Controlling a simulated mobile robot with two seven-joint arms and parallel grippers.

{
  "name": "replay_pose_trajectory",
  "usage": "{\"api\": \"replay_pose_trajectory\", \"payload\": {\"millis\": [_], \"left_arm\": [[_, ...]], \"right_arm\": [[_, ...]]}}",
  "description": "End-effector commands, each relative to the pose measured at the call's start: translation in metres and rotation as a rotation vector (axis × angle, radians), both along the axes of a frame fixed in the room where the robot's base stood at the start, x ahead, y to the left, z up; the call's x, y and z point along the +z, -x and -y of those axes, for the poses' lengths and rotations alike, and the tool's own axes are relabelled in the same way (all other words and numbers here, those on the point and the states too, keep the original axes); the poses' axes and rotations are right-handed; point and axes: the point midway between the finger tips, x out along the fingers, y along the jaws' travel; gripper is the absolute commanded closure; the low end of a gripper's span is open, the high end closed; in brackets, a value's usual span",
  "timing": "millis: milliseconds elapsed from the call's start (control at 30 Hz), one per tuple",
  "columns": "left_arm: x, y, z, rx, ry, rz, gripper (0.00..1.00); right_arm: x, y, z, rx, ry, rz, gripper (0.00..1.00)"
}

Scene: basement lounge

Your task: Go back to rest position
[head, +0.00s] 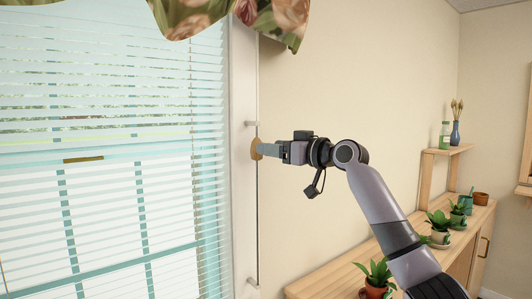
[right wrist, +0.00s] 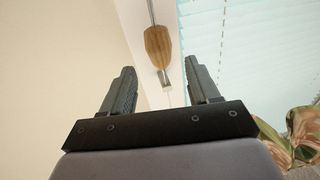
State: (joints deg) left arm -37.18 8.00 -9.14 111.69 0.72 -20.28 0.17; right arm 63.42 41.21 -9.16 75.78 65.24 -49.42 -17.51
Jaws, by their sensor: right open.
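My right gripper (head: 270,150) reaches left to the white window frame. Its fingers are apart in the right wrist view (right wrist: 162,72). A brown wooden pull (head: 256,149) on a thin vertical cord or rod is right at its fingertips. In the right wrist view the wooden pull (right wrist: 158,47) shows ahead of the gap between the fingers, and nothing is visibly gripped. The window blinds (head: 110,120) hang with slats tilted and the outdoors partly visible through them. My left gripper is in neither view.
A floral valance (head: 270,18) hangs above the window. A wooden cabinet (head: 325,280) with potted plants (head: 376,275) stands below my right arm. A small shelf (head: 447,150) holds a blue vase (head: 455,133) and a green bottle (head: 445,134). The wall behind the arm is bare.

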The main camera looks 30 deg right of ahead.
Motion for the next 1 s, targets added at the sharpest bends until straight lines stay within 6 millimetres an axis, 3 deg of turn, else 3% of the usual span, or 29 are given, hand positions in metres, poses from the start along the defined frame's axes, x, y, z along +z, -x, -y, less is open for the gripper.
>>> {"api": "replay_pose_trajectory", "payload": {"millis": [200, 767, 867, 1000], "left_arm": [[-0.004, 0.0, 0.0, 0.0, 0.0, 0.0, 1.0], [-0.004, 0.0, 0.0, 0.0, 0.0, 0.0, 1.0], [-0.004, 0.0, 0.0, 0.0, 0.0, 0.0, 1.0], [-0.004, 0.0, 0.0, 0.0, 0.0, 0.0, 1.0]], "right_arm": [[0.0, 0.011, 0.002, 0.001, 0.0, -0.001, 0.39], [-0.002, 0.01, 0.002, 0.001, 0.002, -0.003, 0.39], [-0.021, 0.005, -0.004, -0.001, 0.009, -0.024, 0.39], [-0.085, -0.007, -0.024, -0.008, 0.033, -0.092, 0.39]]}}
